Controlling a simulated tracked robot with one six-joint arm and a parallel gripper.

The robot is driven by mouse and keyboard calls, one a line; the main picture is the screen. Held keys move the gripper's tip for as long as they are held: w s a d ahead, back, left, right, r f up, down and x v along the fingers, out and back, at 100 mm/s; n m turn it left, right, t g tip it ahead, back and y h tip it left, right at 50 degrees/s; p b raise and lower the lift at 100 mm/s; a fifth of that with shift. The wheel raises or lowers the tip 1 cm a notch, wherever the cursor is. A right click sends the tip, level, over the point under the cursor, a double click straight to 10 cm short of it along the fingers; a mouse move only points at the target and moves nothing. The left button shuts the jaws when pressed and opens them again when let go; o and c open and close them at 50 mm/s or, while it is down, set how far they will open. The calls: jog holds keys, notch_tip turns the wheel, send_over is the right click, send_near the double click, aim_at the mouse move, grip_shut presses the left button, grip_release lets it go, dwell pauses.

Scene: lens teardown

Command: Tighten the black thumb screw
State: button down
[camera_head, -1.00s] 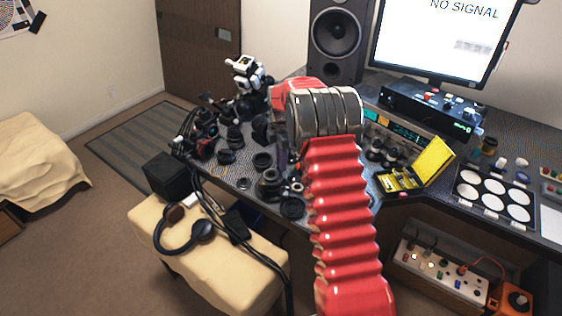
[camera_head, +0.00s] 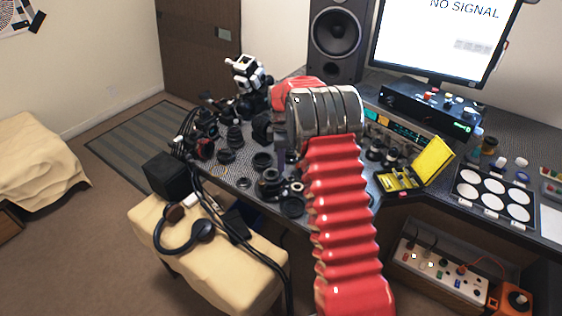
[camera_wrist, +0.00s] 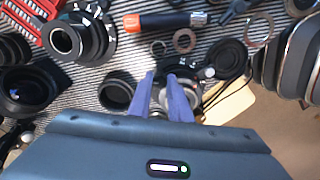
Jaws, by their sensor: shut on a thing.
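My gripper (camera_wrist: 163,80) reaches down with two blue-purple fingers in the wrist view, beside a dark round lens part with a silver rim (camera_wrist: 188,88). The fingers are shut on a small dark piece between their tips, taken as the black thumb screw; the fingers hide most of it. In the head view my gripper (camera_head: 284,165) shows only as a bluish finger among the dark lens parts, partly behind my red arm. The thumb screw cannot be made out there.
A black cap (camera_wrist: 228,58) lies right of the fingers, an orange-handled tool (camera_wrist: 165,21) beyond them. Many dark lens pieces (camera_head: 262,160) crowd the desk's left part. An open yellow case (camera_head: 432,160) stands right of my arm.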

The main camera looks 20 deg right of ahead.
jog(key=c, duration=1.6)
grip_release()
jog(key=n, duration=0.5)
jog(key=shift+w, duration=0.1)
jog(key=n, duration=0.4)
jog(key=shift+w+r+n, duration=0.1)
jog(key=shift+r+n, duration=0.1)
jog(key=shift+n, duration=0.1)
notch_tip(320, 180, up, 14)
jog(key=shift+s+a+r+m+t, duration=0.35)
jog(key=shift+s+a+r+m, duration=1)
jog(key=shift+s+r, duration=0.75)
jog(key=shift+s+a+r+m+t, duration=0.4)
jog(key=shift+s+a+r+m, duration=0.55)
jog(key=shift+s+r+m, duration=1.1)
jog(key=shift+s+a+r+m+t, duration=0.35)
jog(key=shift+s+a+r+m, duration=0.8)
jog(key=shift+s+r, duration=1)
